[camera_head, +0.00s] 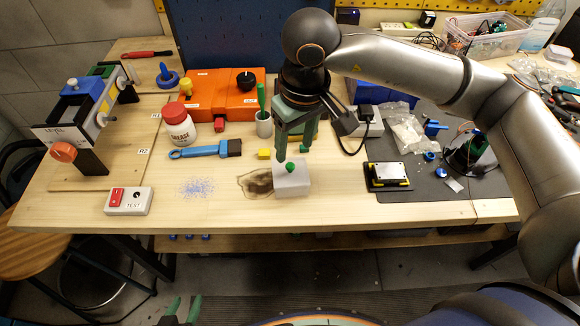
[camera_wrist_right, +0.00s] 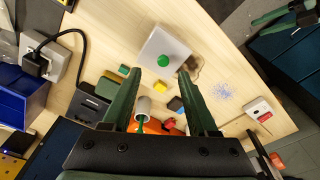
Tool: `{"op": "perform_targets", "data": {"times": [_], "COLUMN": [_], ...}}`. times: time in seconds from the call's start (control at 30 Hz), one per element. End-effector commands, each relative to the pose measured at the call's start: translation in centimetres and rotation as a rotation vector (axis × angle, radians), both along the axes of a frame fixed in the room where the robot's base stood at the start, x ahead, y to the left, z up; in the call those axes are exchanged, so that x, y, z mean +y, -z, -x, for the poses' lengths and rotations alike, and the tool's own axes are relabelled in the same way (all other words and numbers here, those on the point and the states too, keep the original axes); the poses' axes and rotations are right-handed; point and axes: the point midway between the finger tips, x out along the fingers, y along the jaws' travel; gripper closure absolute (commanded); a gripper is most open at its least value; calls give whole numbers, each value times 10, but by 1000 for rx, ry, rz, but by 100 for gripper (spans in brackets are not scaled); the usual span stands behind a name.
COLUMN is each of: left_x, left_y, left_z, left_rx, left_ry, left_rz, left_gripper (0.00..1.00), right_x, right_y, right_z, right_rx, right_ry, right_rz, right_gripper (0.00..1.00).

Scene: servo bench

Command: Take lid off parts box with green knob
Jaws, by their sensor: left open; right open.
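The parts box (camera_head: 292,184) is a small white block-like box on the wooden bench near the front edge. A green knob (camera_head: 290,168) sits on its lid. In the right wrist view the box (camera_wrist_right: 150,50) and the knob (camera_wrist_right: 163,61) lie just beyond the fingertips. My right gripper (camera_head: 294,153) points down, open, above and slightly behind the box; nothing shows between its fingers (camera_wrist_right: 159,74). I cannot tell if it touches the box. My left gripper (camera_head: 182,309) is open and empty at the bottom edge, below the bench front.
A dark stain (camera_head: 256,183) and blue specks (camera_head: 195,187) lie left of the box. A black plate device (camera_head: 388,176) is to the right.

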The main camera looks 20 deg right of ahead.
Motion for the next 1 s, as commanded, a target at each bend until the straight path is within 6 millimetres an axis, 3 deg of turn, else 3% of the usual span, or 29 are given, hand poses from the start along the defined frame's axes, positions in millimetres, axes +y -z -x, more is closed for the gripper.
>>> {"op": "perform_targets", "data": {"times": [0.17, 0.43, 0.73, 1.0], "left_x": [0, 0, 0, 0], "left_y": [-6, -16, -17, -17], "left_z": [0, -2, -2, -2], "left_rx": [0, -2, -4, -4], "left_ry": [0, 1, 0, 0], "left_rz": [0, 0, 0, 0], "left_gripper": [50, 50, 50, 50], "right_x": [2, 6, 7, 7], "right_y": [13, 51, 56, 56], "right_z": [0, -2, -3, -3], "right_rx": [3, 3, -1, -1], "right_ry": [0, 0, -1, -1], "right_rz": [1, 1, 0, 1], "right_gripper": [41, 41, 41, 71]}}
